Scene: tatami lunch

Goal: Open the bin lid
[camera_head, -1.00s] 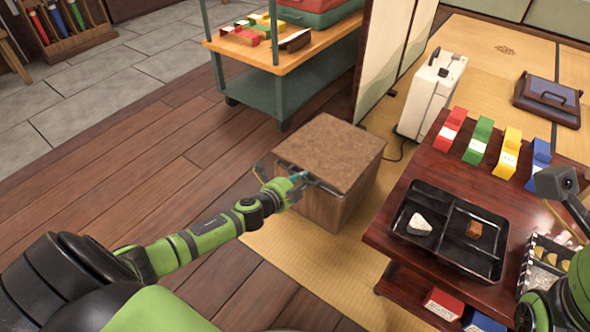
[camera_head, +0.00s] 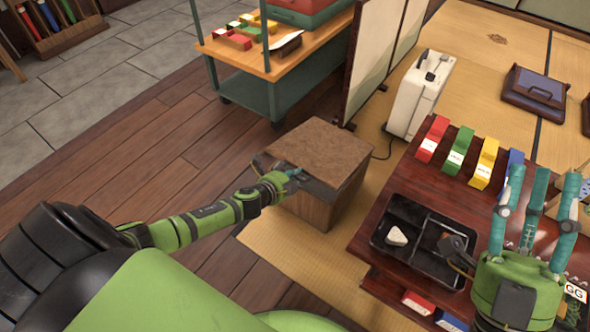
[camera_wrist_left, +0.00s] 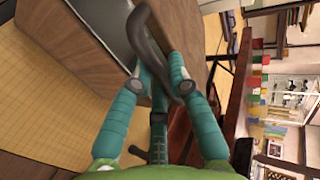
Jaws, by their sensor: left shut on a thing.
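The bin is a brown wooden box (camera_head: 306,207) on the floor mat. Its flat lid (camera_head: 318,152) lies level on top, and I see no gap under it in the head view. My left gripper (camera_head: 290,174) is at the lid's front left edge. In the left wrist view my left gripper (camera_wrist_left: 160,85) is shut on a dark curved handle (camera_wrist_left: 147,28) beside the wooden bin. In the head view the fingers hide most of the handle. My right gripper (camera_head: 540,185) is open with its fingers pointing up, above the right part of the low table, and looks empty.
The low dark red table (camera_head: 375,225) stands right of the bin, with a black tray (camera_head: 400,262) and several coloured blocks. A white appliance (camera_head: 418,95) and a folding screen (camera_head: 375,50) stand behind. A green-framed cart (camera_head: 270,92) is at the back. Wooden floor is free at left.

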